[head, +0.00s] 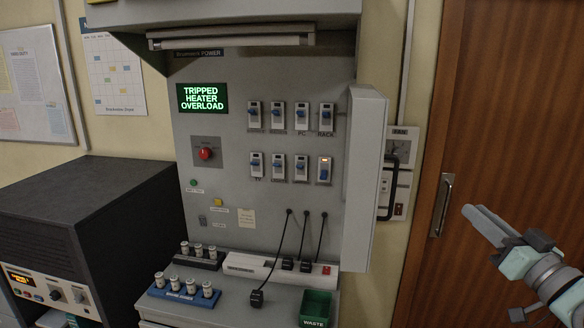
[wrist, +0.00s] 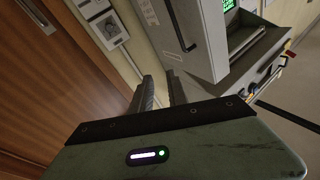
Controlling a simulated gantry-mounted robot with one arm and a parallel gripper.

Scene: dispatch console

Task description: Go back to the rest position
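My gripper (head: 486,224) is at the right of the head view, in front of the brown wooden door and well to the right of the grey power console (head: 240,130). In the wrist view its two dark fingers (wrist: 161,92) stand apart with a gap between them, and nothing shows in the gap. The gripper is open and empty. It touches nothing that I can see. The console's display (head: 203,98) reads "TRIPPED HEATER OVERLOAD" in green.
The console's grey door (head: 364,180) stands open towards my gripper's side. Switches, plugs on cords, fuse holders (head: 184,289) and a green waste bin (head: 315,308) are on the console. A dark cabinet (head: 85,215) stands left. The space before the wooden door (head: 510,120) looks free.

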